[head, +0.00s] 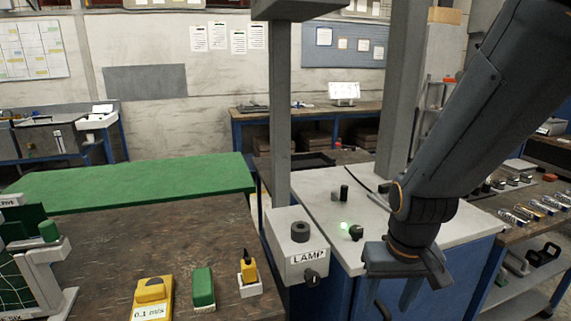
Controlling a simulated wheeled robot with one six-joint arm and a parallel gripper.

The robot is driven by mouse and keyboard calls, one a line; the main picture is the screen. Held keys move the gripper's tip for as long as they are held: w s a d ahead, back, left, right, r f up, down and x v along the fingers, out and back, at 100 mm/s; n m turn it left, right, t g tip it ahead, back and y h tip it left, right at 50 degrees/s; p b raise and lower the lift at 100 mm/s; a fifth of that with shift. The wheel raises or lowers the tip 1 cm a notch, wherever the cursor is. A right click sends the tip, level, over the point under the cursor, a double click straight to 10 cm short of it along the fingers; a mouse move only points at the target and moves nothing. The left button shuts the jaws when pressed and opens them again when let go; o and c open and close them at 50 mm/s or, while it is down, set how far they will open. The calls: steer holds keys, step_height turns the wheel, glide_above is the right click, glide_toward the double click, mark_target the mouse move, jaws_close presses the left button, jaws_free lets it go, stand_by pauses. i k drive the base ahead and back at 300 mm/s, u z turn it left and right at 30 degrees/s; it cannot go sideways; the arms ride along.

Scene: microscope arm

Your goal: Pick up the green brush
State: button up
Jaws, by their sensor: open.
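A green block with a pale lower edge (203,287), which looks like the green brush, lies on the brown worktop (150,232) at the lower middle left. It stands between a yellow device marked "0.1 m/s" (152,296) and a small yellow-and-black item in a white holder (249,272). My gripper (396,300) is open, points downward and seems empty. It is well to the right of the green block, in front of the blue cabinet, and its fingertips are partly hard to make out.
A grey box labelled LAMP (297,250) and an upright post (280,120) stand between my gripper and the green block. A grey stand with green parts (45,265) is at far left.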

mark_target(202, 295)
steer(key=u, duration=2.05)
steer(key=i, duration=0.35)
steer(key=z, duration=0.05)
